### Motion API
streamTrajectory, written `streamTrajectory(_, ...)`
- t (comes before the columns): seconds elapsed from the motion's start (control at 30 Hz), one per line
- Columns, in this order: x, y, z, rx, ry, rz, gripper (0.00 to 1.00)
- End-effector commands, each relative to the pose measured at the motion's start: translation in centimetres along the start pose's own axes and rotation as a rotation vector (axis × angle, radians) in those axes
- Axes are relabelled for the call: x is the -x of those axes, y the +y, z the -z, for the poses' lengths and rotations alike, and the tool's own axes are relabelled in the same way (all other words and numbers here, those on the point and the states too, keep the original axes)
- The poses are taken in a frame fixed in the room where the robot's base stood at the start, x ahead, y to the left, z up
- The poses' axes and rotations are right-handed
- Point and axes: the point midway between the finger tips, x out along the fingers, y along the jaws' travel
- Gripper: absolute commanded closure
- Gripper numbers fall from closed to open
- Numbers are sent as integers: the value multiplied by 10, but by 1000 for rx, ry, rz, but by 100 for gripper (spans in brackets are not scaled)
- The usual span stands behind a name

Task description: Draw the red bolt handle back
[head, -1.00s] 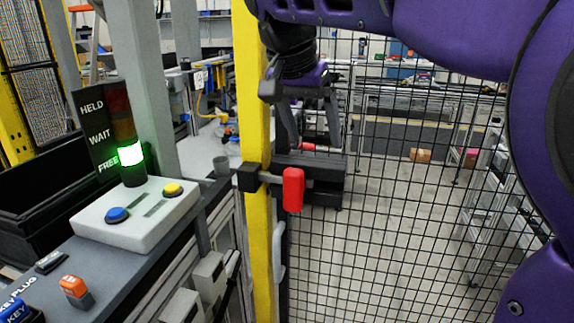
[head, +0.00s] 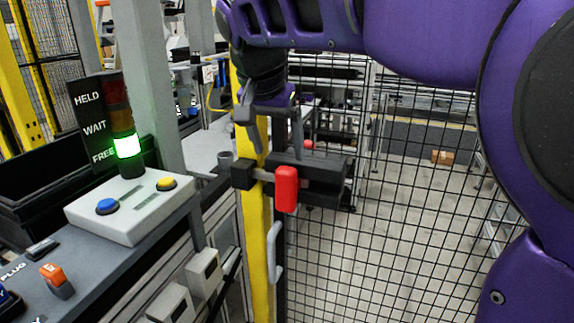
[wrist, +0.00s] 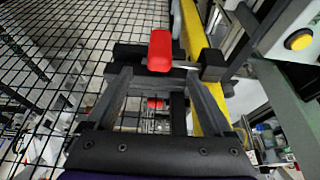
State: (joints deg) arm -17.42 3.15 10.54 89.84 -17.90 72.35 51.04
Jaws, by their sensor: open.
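The red bolt handle (head: 287,188) sticks out on a metal rod from a black block (head: 243,174) on the yellow post (head: 257,235). It stands in front of a dark latch body (head: 318,180) at the mesh gate. My gripper (head: 276,146) is open and empty, its fingers pointing down above the handle in the head view. In the wrist view my gripper (wrist: 158,74) has its fingers spread to either side. The red handle (wrist: 160,50) shows just beyond the tips, between their lines, and I see no contact.
The mesh gate (head: 385,230) fills the right side, with a grey pull handle (head: 274,250) below the latch. A button box (head: 130,207) and a stack light (head: 127,147), lit green at FREE, stand on the left bench. A small red thing (head: 309,145) shows behind the latch.

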Motion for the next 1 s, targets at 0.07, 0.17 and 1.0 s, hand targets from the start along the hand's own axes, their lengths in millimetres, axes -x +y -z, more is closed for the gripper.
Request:
streamTrajectory(0.07,-21,0,-1,0,-3,-4,14)
streamTrajectory(0.17,-43,0,-1,-1,-2,-2,14)
streamTrajectory(1.0,-117,0,0,-1,0,0,17)
